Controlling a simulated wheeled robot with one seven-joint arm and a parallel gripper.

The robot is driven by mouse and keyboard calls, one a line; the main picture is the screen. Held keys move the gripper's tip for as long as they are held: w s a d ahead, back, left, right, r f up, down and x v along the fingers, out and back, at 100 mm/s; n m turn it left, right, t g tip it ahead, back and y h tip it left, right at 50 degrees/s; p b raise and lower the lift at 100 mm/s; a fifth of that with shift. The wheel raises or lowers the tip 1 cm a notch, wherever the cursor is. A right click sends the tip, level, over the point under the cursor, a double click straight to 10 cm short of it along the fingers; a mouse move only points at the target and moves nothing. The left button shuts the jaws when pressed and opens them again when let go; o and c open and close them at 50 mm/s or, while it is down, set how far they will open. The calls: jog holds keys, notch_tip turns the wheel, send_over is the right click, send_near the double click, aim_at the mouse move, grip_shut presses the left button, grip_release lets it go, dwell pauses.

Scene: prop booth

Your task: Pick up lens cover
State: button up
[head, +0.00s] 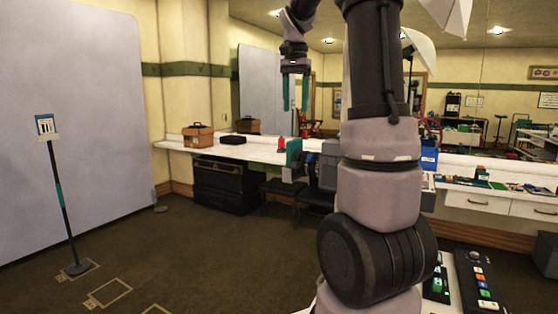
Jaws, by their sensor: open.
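My gripper (295,106) hangs in the upper middle of the head view, pointing down, with two teal-tipped fingers apart and nothing between them. Below it, beside my arm, is a teal upright piece (293,151) at the left end of a dark grey device (312,168). The piece may be the lens cover, but I cannot tell for sure. My arm hides part of the device's right side.
A long white counter (258,154) runs along the mirrored back wall. It bears a brown case (198,135), a flat black box (232,139) and a red item (281,143). A sign stand (58,195) is at left. Open floor lies left of my arm.

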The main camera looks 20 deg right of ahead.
send_over(295, 140)
jog(key=f, duration=0.4)
jog(key=shift+w, duration=0.25)
jog(key=shift+w+d+f, duration=0.1)
jog(key=shift+f, duration=1.45)
jog(key=shift+w+d+f, duration=0.1)
jog(key=shift+f, duration=1.4)
grip_shut()
